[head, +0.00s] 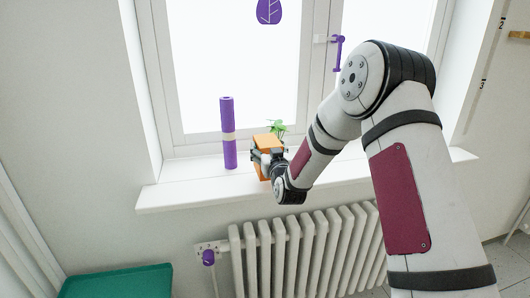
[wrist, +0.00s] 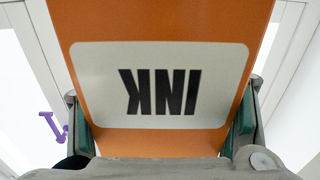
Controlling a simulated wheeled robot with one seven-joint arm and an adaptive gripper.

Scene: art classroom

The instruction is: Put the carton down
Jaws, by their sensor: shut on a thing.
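An orange carton (head: 266,141) is in my gripper (head: 267,157) at the window sill in the head view. In the wrist view the carton (wrist: 160,35) fills the middle, with a white label reading INK upside down. My gripper's fingers (wrist: 160,135) press on both its sides. The carton is over or on the white sill (head: 190,191); I cannot tell whether its base touches, because the gripper hides much of it.
A tall purple roll (head: 228,133) with a pale band stands on the sill left of the carton. A green plant (head: 277,127) shows just behind the carton. A white radiator (head: 305,250) is below the sill. A green surface (head: 118,282) is at lower left.

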